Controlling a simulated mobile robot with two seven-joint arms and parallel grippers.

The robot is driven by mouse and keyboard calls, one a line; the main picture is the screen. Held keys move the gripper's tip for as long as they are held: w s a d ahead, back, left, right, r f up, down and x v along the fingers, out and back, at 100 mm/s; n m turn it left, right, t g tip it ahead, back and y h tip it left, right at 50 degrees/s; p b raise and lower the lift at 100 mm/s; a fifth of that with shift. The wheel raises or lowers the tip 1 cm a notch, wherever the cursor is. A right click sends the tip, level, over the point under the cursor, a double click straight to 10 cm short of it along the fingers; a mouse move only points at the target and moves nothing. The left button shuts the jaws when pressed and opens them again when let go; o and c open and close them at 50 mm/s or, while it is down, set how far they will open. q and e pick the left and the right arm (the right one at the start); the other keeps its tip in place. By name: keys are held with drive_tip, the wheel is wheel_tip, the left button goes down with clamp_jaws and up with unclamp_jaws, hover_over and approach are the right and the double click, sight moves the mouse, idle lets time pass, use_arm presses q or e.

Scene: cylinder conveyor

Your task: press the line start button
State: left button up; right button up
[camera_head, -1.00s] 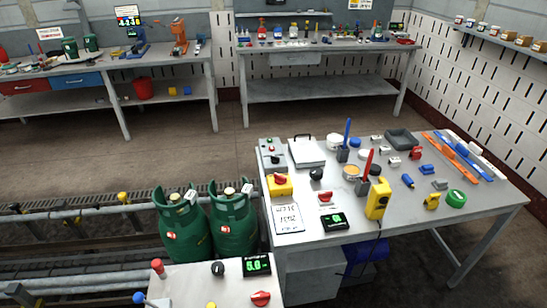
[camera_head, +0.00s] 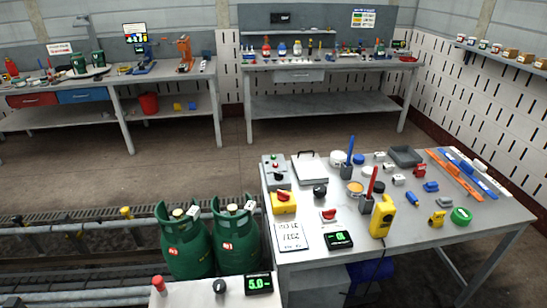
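A red switch on a white base (camera_head: 328,215) and a black knob (camera_head: 320,191) are to the right of that. Neither of my grippers shows in the head view.
The worktable (camera_head: 420,240) also carries a clipboard (camera_head: 291,236), a green-digit display (camera_head: 338,240), a yellow handheld device (camera_head: 382,215) and several small parts. Two green gas cylinders (camera_head: 187,247) stand left of it on the conveyor. A lower panel (camera_head: 200,299) is at the bottom edge.

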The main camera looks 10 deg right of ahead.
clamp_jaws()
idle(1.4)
